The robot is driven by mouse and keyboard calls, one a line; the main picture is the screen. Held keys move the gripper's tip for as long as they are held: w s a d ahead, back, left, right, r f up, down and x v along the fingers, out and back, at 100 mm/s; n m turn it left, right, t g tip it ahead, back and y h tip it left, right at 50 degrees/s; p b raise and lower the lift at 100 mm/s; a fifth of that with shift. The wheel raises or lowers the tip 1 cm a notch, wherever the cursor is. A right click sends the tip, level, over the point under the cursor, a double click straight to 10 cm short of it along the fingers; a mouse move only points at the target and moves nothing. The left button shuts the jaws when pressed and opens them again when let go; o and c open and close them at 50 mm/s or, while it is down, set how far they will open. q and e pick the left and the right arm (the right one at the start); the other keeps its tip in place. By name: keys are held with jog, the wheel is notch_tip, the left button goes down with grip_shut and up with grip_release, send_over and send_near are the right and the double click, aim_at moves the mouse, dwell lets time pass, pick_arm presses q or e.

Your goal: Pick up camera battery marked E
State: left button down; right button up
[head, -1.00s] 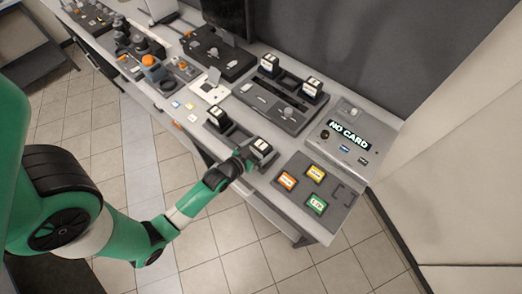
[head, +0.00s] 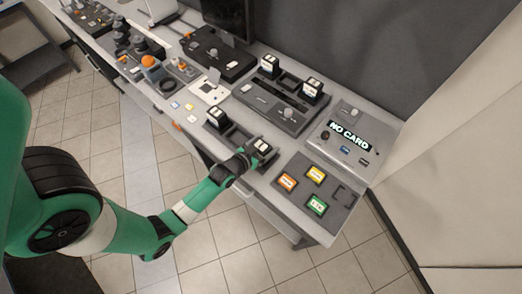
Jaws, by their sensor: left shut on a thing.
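A dark battery with a pale label (head: 263,146) stands at the right end of a low dark holder near the table's front edge. Its mark is too small to read. My left gripper (head: 254,153) is shut on this battery, reaching it from the front left. The fingertips are small and partly hidden by the wrist. A similar battery (head: 216,117) stands at the left end of the same holder. Two more batteries stand on the dark charger behind, one at its left (head: 269,65) and one at its right (head: 312,90). My right gripper is not in view.
A grey tray (head: 329,176) with orange, yellow and green cards lies to the right of the gripper. Behind it is a panel reading NO CARD (head: 349,138). A white device (head: 210,90) and small cards lie to the left. A monitor stands at the back.

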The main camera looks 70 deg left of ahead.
pick_arm(q)
jog(key=shift+r, duration=0.1)
jog(key=shift+r, duration=0.45)
notch_tip(320, 180, up, 3)
jog(key=shift+f+p, duration=0.1)
jog(key=shift+p, duration=0.7)
jog(key=s+r, duration=0.1)
jog(key=r, duration=0.1)
jog(key=s+r+p, duration=0.1)
jog(key=s+r, duration=0.1)
jog(key=s+d+r+p, duration=0.1)
jog(key=s+r, duration=0.1)
jog(key=shift+s, duration=0.2)
jog(key=s+a+b+v, duration=0.1)
jog(key=v, duration=0.8)
jog(key=shift+a, duration=0.45)
jog(key=shift+f, duration=0.15)
